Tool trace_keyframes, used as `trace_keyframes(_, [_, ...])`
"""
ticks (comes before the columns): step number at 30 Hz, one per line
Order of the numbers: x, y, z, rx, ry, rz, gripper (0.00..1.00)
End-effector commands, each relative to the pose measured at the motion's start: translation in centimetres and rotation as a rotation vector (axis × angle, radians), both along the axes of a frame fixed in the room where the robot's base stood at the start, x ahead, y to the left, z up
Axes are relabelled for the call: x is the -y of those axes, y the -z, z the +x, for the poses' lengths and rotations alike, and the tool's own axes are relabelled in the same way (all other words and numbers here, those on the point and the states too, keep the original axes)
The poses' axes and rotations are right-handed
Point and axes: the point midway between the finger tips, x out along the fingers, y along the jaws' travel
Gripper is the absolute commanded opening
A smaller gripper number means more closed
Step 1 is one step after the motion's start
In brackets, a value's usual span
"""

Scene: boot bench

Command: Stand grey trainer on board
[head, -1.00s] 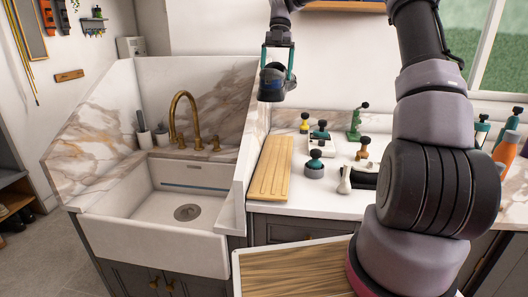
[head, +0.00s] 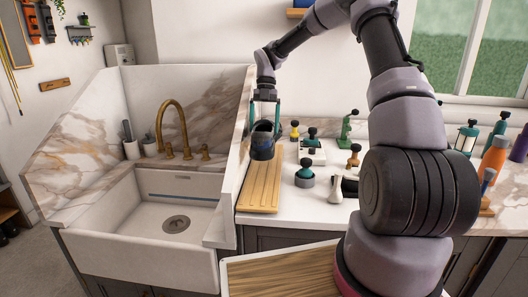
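My gripper (head: 264,119) points down over the far part of the slatted wooden board (head: 261,194), its teal fingers on either side of a dark, blue-tinged shoe (head: 262,146). The shoe looks nearly black rather than grey; it is the only shoe at the board. It hangs from the fingers, roughly upright, seen end-on. I cannot tell whether its sole touches the board. The near part of the board is bare. The board lies on the white worktop, beside the sink's marble side panel.
A white sink (head: 150,225) with a brass tap (head: 176,125) is left of the board. Brushes and small tools, among them a dark-knobbed round brush (head: 305,175) and a green tool (head: 346,127), stand close on the right. An orange bottle (head: 494,158) stands far right.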

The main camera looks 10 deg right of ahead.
Motion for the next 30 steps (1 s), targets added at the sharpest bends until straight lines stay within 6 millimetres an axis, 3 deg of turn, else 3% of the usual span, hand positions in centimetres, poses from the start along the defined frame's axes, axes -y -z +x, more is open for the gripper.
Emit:
trace_keyframes(3, [0.0, 3.0, 0.0, -0.003, 0.0, 0.001, 0.03])
trace_keyframes(6, [-0.1, 4.6, -0.1, -0.003, 0.0, 0.001, 0.03])
trace_keyframes(14, [0.0, 6.6, 0.0, -0.001, 0.001, 0.0, 0.03])
trace_keyframes(21, [0.0, 9.9, 0.0, 0.0, 0.001, 0.0, 0.03])
trace_keyframes(30, [0.0, 10.1, 0.0, 0.001, 0.001, -0.001, 0.03])
